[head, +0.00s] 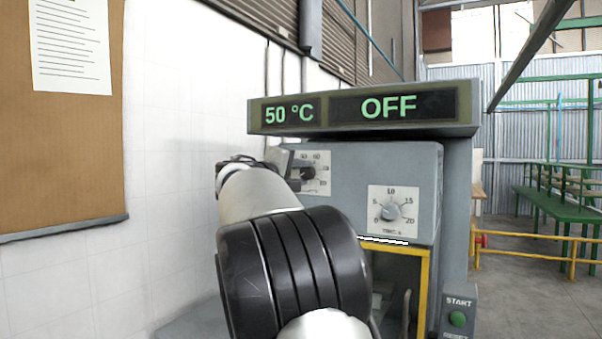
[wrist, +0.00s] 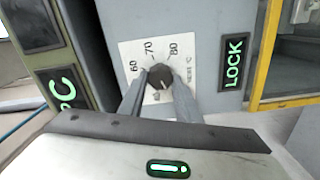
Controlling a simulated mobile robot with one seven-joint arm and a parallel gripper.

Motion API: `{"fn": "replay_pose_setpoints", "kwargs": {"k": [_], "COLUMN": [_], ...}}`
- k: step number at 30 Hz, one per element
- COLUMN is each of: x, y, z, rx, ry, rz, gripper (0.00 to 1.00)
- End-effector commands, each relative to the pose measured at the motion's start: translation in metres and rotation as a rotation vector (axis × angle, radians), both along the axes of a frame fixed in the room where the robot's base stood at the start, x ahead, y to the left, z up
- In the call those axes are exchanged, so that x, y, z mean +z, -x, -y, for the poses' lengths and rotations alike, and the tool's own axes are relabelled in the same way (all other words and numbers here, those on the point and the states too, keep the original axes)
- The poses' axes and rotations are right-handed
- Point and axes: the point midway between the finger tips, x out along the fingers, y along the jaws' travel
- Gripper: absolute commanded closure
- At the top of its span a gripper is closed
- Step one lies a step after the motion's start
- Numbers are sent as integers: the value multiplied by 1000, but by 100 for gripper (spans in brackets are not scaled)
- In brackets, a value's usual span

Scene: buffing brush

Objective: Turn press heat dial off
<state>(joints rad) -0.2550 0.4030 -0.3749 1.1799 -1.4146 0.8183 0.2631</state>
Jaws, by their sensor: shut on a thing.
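The press heat dial (wrist: 160,77) is a small dark round knob on a white plate (wrist: 130,54) marked 60, 70, 80 and heat °C. My gripper (wrist: 159,88) has its two grey fingers around the knob, one on each side. In the head view, my gripper (head: 295,174) is at the heat dial (head: 308,173) and my arm covers part of its plate (head: 324,160). The press display (head: 365,109) reads 50 °C and OFF in green. The dial's exact pointer position is hard to read.
A second dial (head: 390,212), the timer, sits to the lower right on the press front. A start button (head: 457,319) is at the lower right. A lit LOCK sign (wrist: 235,62) shows beside the heat dial. A yellow frame (head: 422,290) borders the press opening.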

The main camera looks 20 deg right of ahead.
Motion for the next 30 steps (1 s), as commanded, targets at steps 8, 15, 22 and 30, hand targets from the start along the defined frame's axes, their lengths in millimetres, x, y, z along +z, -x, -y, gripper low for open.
{"fn": "replay_pose_setpoints", "kwargs": {"k": [8,15,22,30], "x": [0,-1,-1,-1], "y": [-1,-1,0,-1], "z": [-1,-1,-1,-1], "rx": [2,2,2,2], "ry": [96,135,146,146], "rz": [-124,-174,-186,-186], "gripper": [92,92,92,68]}}
